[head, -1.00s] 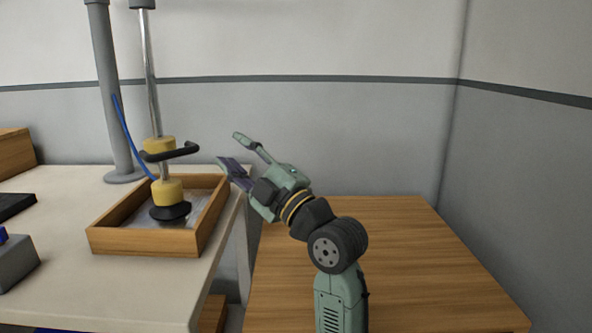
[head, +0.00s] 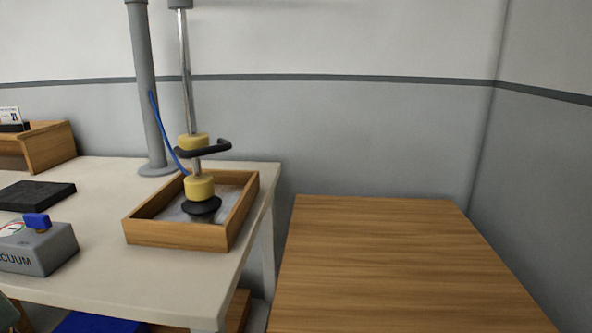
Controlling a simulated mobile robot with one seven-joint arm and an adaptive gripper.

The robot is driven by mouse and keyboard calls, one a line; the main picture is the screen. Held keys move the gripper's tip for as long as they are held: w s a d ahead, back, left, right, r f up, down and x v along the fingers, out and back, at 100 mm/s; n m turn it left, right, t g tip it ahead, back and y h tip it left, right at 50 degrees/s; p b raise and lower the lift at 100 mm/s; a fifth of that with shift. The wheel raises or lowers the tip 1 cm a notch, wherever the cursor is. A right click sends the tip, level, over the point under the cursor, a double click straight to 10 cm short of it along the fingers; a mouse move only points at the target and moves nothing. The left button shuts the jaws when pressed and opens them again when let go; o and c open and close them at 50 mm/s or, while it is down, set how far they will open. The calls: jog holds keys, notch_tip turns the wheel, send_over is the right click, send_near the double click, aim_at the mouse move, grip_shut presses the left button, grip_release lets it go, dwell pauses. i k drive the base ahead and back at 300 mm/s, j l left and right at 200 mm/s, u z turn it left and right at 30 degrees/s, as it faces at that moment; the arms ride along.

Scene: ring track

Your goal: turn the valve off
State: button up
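The valve shows as a blue handle (head: 37,222) on top of a grey box (head: 40,250) marked "VACUUM", at the left on the white table. A dial with green and red marks sits on the box, partly cut by the picture's left edge. My gripper is not in view. A small greenish piece at the bottom left corner may be part of my arm, but I cannot be sure.
A wooden tray (head: 175,235) holds a yellow and black suction lifter (head: 200,188) hanging from a metal rod. A black slab (head: 36,195) lies behind the grey box. The wooden table (head: 400,260) at right is bare.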

aim_at(42, 223)
jog(key=u, duration=1.45)
